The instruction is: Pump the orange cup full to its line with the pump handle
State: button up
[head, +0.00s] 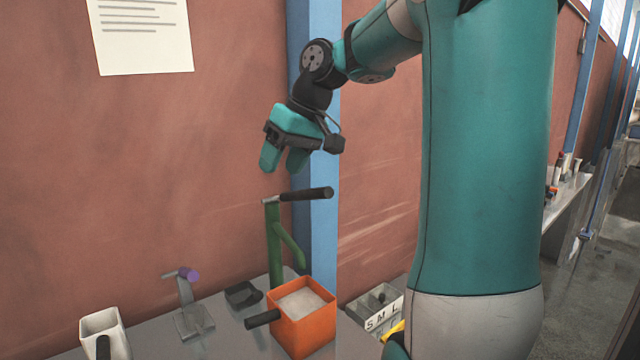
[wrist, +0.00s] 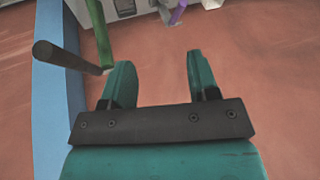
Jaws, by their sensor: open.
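The orange cup (head: 304,328) is square, with a dark side handle, and stands on the grey bench under the spout of the green pump (head: 274,240). Pale powder (head: 299,303) shows inside it; I cannot make out its line. The black pump handle (head: 307,194) sticks out to the right at the top of the pump. In the wrist view the pump handle (wrist: 62,56) lies to the left of my fingers. My gripper (head: 283,165) is open and empty, above the handle and apart from it. Its two teal fingers also show in the wrist view (wrist: 158,80).
A white cup (head: 106,335) stands at the bench's left. A small grey stand with a purple-ended lever (head: 187,290) is behind it. A small dark scoop-like item (head: 243,294) lies beside the pump. A grey box marked S M L (head: 375,308) is at right. A blue post (head: 322,220) rises behind the pump.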

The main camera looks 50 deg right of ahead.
aim_at(320, 194)
jog(key=s+d+r+m+h+p, duration=0.1)
jog(key=s+d+r, duration=0.1)
jog(key=d, duration=0.5)
jog(key=s+d+r+m+h, duration=0.1)
jog(key=s+d+r+m, duration=0.15)
jog(key=d, duration=0.45)
jog(key=shift+n+t, duration=0.35)
jog(key=shift+t, duration=0.05)
jog(key=x, duration=1.7)
jog(key=shift+s+d, duration=0.1)
jog(key=shift+d, duration=0.15)
grip_shut()
